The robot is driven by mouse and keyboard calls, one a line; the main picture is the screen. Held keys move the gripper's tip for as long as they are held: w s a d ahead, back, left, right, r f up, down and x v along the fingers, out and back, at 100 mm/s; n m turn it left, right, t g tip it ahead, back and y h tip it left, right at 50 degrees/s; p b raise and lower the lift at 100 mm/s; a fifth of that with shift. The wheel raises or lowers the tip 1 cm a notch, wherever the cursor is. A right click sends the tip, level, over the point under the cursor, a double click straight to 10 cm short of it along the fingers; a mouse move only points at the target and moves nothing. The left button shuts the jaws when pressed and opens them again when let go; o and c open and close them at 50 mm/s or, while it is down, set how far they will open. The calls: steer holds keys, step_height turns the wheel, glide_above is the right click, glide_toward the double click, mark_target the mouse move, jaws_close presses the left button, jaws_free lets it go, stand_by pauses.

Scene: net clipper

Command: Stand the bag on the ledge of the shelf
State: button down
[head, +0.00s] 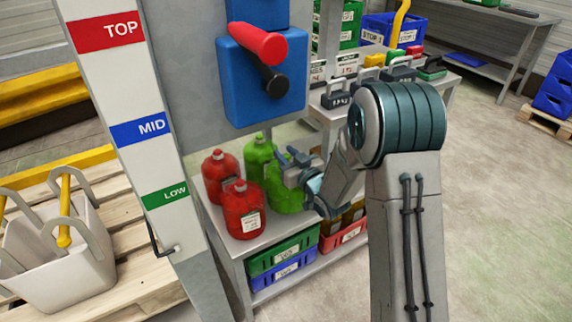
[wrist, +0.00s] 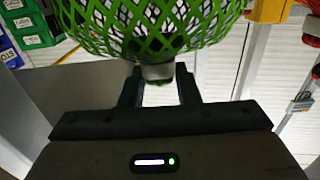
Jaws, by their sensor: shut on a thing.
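A green net bag (head: 284,194) hangs from my gripper (head: 290,163) over the shelf's ledge (head: 283,227). In the wrist view, the jaws are shut on the grey neck of the green net bag (wrist: 150,24), with its mesh spreading beyond the fingers. I cannot tell whether its base touches the ledge. Another green bag (head: 259,153) stands behind it. Two red bags, one at the back (head: 217,172) and one in front (head: 243,211), stand to its left. The front red bag has a white label.
A grey post with TOP, MID and LOW labels (head: 140,128) and a blue machine head (head: 250,85) stand close to the left. Green (head: 283,252), blue and red bins sit under the ledge. A bench with several weights (head: 335,97) is behind.

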steer(key=shift+f, duration=1.15)
steer(key=shift+f+b, duration=0.2)
steer(key=shift+b, duration=0.15)
steer(key=c, duration=1.1)
jaws_free()
steer(key=shift+r, duration=0.1)
